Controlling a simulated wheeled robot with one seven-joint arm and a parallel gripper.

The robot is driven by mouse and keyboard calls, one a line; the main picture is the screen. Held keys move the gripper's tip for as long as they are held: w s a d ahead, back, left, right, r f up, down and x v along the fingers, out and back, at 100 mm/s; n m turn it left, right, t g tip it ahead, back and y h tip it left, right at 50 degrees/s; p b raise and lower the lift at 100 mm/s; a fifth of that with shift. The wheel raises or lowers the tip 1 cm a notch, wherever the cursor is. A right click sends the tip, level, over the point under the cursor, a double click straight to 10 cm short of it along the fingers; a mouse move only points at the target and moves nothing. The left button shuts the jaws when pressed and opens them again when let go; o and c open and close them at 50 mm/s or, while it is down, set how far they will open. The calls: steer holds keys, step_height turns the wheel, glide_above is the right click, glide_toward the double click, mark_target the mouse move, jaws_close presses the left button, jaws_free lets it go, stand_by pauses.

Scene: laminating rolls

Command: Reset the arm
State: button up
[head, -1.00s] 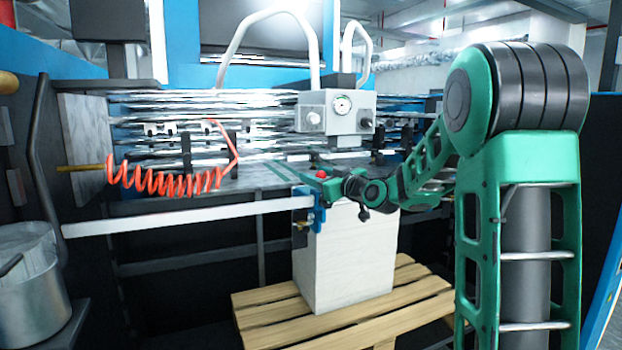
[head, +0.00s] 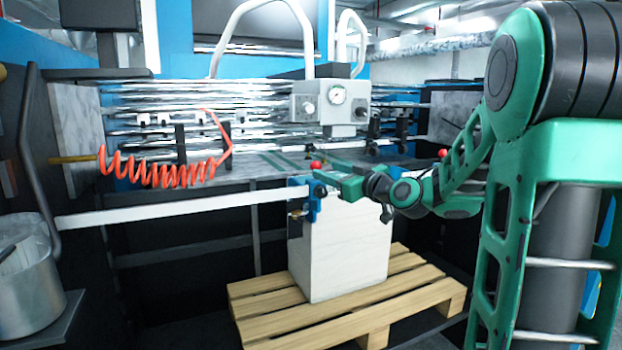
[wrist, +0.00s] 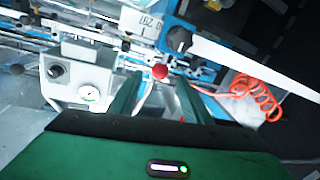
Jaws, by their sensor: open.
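My green gripper (head: 335,178) is at the end of my arm, above the top of the white stack (head: 345,255) and beside the blue clamp (head: 302,198) at the end of the white bar. In the wrist view my gripper (wrist: 158,98) is open, its two green fingers apart with nothing held between them. A red ball knob (wrist: 160,72) shows beyond the fingertips; I cannot tell its distance. A red knob also shows in the head view (head: 316,164), just above the fingers.
The white bar (head: 170,213) crosses in front of the machine. A gauge box (head: 330,105) stands behind my gripper. A wooden pallet (head: 250,305) carries the stack.

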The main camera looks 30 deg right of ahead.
steer(key=s+a+f+m+g+h, duration=0.1)
steer(key=s+f+m+g+h, duration=0.15)
steer(key=s+f+g, duration=1.1)
steer(key=s+f+m+g, duration=0.2)
steer(key=s+f+m, duration=0.2)
steer(key=s, duration=0.9)
steer(key=s+f+m+g, duration=0.2)
steer(key=s+f+m, duration=0.2)
steer(key=s, duration=1)
steer(key=shift+s+f, duration=0.15)
steer(key=shift+f, duration=0.65)
